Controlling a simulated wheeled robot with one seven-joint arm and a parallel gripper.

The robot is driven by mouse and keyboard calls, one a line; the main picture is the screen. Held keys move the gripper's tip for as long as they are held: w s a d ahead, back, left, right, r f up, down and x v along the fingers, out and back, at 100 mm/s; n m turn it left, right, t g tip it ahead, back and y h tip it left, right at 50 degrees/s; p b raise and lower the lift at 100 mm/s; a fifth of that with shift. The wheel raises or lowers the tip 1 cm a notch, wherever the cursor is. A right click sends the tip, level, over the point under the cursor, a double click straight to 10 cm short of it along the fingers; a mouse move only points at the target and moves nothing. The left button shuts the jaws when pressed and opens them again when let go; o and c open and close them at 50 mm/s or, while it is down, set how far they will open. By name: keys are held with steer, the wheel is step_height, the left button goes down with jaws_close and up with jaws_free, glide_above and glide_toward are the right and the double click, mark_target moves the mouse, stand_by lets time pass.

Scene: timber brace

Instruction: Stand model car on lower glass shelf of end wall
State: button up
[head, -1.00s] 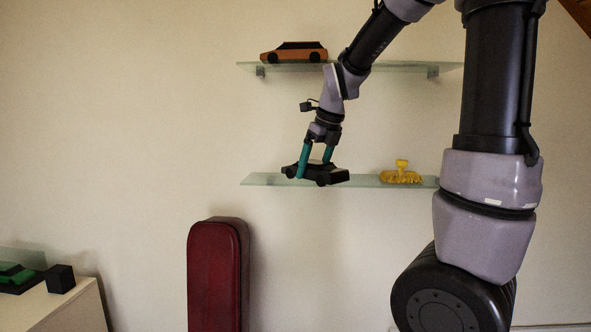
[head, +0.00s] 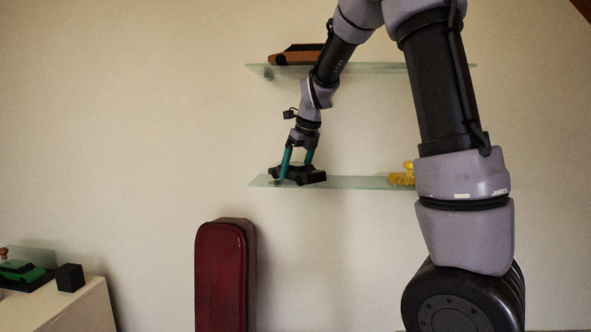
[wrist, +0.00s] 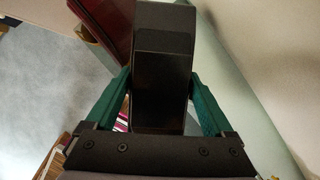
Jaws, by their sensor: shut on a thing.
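A black model car (head: 306,176) is at the left part of the lower glass shelf (head: 352,183) on the wall. My gripper (head: 298,171) comes down from above, its two teal fingers shut on the car's sides. In the wrist view the dark car (wrist: 162,80) lies between the teal fingers (wrist: 163,100), with the pale glass shelf (wrist: 215,70) to its right. The car looks about level and close to the shelf top. I cannot tell whether its wheels touch the glass.
A yellow object (head: 402,176) stands on the lower shelf at right, partly behind my arm. An orange-brown car (head: 292,56) sits on the upper shelf (head: 380,68). A dark red case (head: 222,275) stands below. A cabinet (head: 75,310) at left holds a green car (head: 22,272) and black cube (head: 70,278).

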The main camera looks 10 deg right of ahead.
mark_target(298, 164)
steer(key=shift+f, duration=0.1)
steer(key=o, duration=1.5)
steer(key=shift+s+r, duration=0.1)
steer(key=shift+r, duration=0.4)
steer(key=shift+s+d+r, duration=0.25)
steer(key=shift+s+r, duration=0.15)
steer(key=shift+r, duration=0.2)
steer(key=shift+s+d+r, duration=0.25)
steer(key=shift+s+r, duration=0.1)
steer(key=shift+r, duration=0.2)
steer(key=shift+s+d+r+n+t, duration=0.6)
steer(key=shift+s+d+n, duration=0.3)
steer(key=shift+s+n, duration=3.55)
steer(key=shift+s+d+r+n+t, duration=0.5)
steer(key=shift+s+d+n, duration=0.4)
steer(key=shift+s+n, duration=3.5)
steer(key=shift+s+d+r+n+t, duration=0.6)
steer(key=shift+s+d+n, duration=0.3)
steer(key=shift+s+n, duration=3.55)
